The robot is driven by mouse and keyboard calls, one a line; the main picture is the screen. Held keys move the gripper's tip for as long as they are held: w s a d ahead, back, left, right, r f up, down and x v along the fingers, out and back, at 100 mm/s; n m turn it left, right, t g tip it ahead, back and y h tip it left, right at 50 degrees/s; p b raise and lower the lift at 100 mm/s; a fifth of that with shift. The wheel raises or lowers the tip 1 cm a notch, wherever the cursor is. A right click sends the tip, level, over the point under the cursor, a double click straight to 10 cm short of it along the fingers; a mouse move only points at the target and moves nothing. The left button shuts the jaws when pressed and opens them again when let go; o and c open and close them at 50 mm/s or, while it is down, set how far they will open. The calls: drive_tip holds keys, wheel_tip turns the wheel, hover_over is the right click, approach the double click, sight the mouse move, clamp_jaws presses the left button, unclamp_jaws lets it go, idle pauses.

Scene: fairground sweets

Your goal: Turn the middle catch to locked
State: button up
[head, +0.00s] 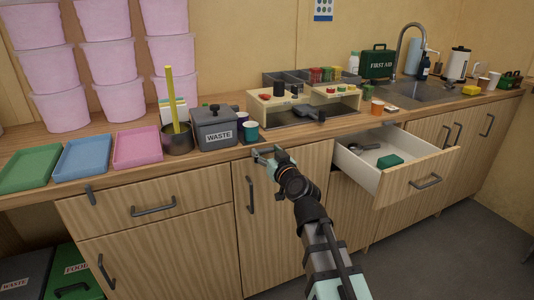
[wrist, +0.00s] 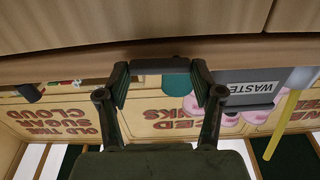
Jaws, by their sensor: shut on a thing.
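The middle catch (wrist: 160,66) shows in the wrist view as a dark bar lying crosswise at the cabinet's upper edge. My gripper (head: 268,154) is at the counter's front edge, above the middle cabinet door (head: 285,205). In the wrist view its two fingers (wrist: 161,80) stand at either end of the bar, shut on it. In the head view the gripper mostly hides this catch. Another dark catch (head: 90,195) hangs down over the left drawer front (head: 148,209).
The open drawer (head: 410,185) juts out to the right of my arm, with a green item (head: 389,160) inside. A grey waste bin (head: 215,128) and a teal cup (head: 251,132) stand on the counter just behind the gripper. Floor to the right is clear.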

drive_tip(key=m, duration=0.4)
drive_tip(key=f+m, duration=0.1)
drive_tip(key=m, duration=0.3)
drive_tip(key=shift+a+f+m, duration=0.15)
drive_tip(key=shift+m, duration=0.15)
drive_tip(key=m+p, duration=0.1)
drive_tip(key=m, duration=0.2)
drive_tip(key=m+p, duration=0.1)
drive_tip(key=m, duration=0.2)
drive_tip(key=a+m+p, duration=0.1)
drive_tip(key=m, duration=0.1)
drive_tip(key=shift+s+f+m, duration=0.25)
drive_tip(key=shift+f+m, duration=0.1)
drive_tip(key=shift+m, duration=0.05)
drive_tip(key=o, duration=1.1)
drive_tip(key=shift+f, duration=0.1)
drive_tip(key=shift+o, duration=0.2)
